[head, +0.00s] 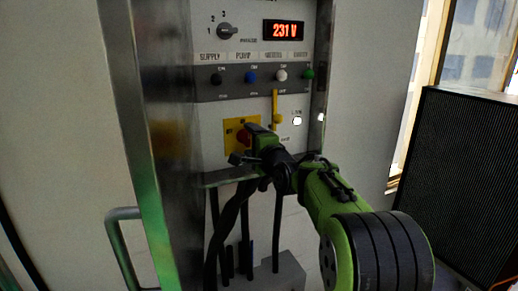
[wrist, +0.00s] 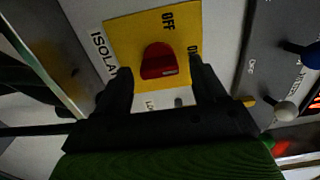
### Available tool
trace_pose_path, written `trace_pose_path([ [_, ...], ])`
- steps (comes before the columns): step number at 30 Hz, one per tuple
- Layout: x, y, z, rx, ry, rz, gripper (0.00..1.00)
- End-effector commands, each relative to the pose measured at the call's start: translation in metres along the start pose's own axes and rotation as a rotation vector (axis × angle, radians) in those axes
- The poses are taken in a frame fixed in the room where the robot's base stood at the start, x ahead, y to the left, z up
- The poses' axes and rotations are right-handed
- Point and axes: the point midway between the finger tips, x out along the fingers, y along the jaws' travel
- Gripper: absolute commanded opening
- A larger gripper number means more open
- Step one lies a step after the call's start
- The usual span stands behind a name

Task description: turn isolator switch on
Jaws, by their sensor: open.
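The isolator switch is a red knob (wrist: 160,62) on a yellow plate (wrist: 122,30) marked OFF, with a second, partly hidden label beside it. The word ISOLA shows next to the plate, its end hidden by a finger. In the wrist view my gripper (wrist: 162,85) is open, with one dark finger on each side of the red knob. I cannot tell whether the fingers touch it. In the head view my gripper (head: 250,146) is in front of the yellow plate (head: 233,126) and hides part of it; a bit of the red knob (head: 243,137) shows.
Above are a rotary selector (head: 227,31), a red display (head: 284,30) reading 231 V, and a row of coloured toggles such as a blue one (head: 250,77). A yellow lever (head: 277,118) stands close right of the isolator. Cables hang below, and a metal frame edge (head: 150,150) is left.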

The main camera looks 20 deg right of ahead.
Motion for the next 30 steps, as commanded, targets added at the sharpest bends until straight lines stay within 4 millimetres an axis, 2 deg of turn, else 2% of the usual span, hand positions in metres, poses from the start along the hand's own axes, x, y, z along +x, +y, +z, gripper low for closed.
trace_pose_path([
  [12,-0.112,0.003,-0.001,-0.002,0.006,-0.003,0.70],
  [15,-0.133,0.002,-0.001,-0.002,0.005,-0.004,0.70],
  [21,-0.150,0.001,0.000,0.000,0.001,-0.002,0.70],
  [30,-0.150,0.001,0.000,0.000,0.001,-0.001,0.70],
])
